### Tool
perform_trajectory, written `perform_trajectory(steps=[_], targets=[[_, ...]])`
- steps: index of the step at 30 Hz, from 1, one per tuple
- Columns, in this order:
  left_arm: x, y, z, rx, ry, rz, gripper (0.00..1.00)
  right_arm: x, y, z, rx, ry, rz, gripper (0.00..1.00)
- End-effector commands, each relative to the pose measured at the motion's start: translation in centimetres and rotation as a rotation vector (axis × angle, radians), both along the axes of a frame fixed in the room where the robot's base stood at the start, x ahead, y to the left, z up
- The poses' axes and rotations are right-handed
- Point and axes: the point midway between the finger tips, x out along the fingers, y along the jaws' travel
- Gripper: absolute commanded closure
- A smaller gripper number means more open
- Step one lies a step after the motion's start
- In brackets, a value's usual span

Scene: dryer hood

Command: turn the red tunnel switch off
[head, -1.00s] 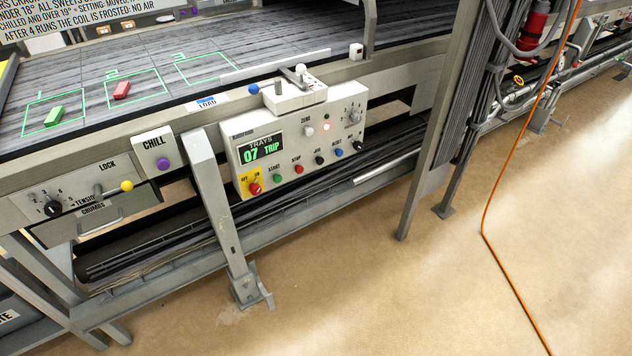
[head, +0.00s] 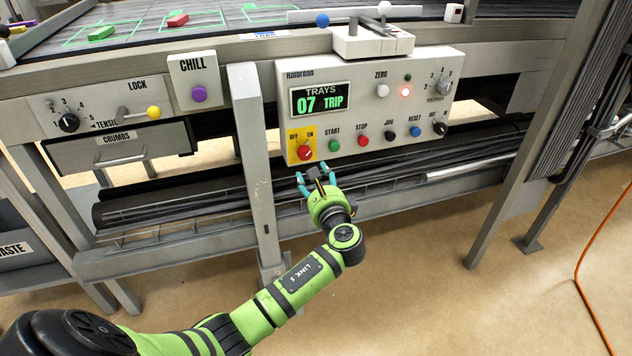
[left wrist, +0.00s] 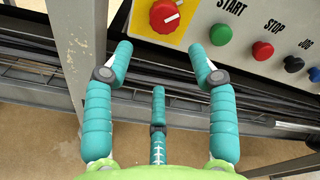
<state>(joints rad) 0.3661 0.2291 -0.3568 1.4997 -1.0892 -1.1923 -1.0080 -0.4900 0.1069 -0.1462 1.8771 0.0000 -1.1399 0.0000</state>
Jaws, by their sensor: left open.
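The red switch (head: 305,153) is a round knob on a yellow plate marked OFF and ON, at the lower left of the control panel (head: 370,102). In the left wrist view the red knob (left wrist: 164,16) is at the top edge, partly cut off, and its white mark points up and right. In the head view that is toward the ON side. My left gripper (head: 316,175) is open and empty just below the panel's lower edge, beneath the knob and apart from it. Its spread teal fingers (left wrist: 160,50) show in the left wrist view. My right gripper is not in view.
The START (head: 334,146) and STOP (head: 362,141) buttons sit right of the switch. A grey upright post (head: 253,150) stands close to the left of my gripper. The display (head: 320,98) reads TRAYS 07 TRIP. Rails and dark rollers run behind and below.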

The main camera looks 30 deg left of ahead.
Motion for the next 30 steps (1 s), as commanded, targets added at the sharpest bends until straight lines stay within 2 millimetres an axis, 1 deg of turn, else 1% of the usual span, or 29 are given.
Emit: perform_trajectory(steps=[1, 3, 6, 12, 18, 22, 28, 29, 30], targets=[[0.0, 0.1, 0.7, 0.028, -0.017, 0.013, 0.42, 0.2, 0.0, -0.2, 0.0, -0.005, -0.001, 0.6], [0.1, 0.4, 1.8, 0.051, -0.028, 0.026, 0.42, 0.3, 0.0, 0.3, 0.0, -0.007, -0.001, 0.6], [0.7, 1.3, 2.3, 0.062, -0.03, 0.032, 0.42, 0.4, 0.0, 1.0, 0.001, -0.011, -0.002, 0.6], [2.7, 3.7, 2.2, 0.058, -0.03, 0.033, 0.42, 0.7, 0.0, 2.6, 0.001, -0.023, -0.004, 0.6], [4.2, 5.3, 2.1, 0.056, -0.028, 0.03, 0.42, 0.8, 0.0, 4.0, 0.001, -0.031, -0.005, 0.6], [4.5, 5.6, 2.2, 0.055, -0.028, 0.029, 0.42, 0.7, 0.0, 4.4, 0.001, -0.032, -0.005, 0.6], [4.5, 5.6, 2.2, 0.055, -0.028, 0.029, 0.42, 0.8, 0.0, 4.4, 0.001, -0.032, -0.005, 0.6], [4.5, 5.6, 2.2, 0.055, -0.028, 0.029, 0.5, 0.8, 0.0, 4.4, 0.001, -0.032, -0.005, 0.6], [4.5, 5.6, 2.2, 0.055, -0.028, 0.029, 0.66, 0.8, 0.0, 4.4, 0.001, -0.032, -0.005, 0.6]])
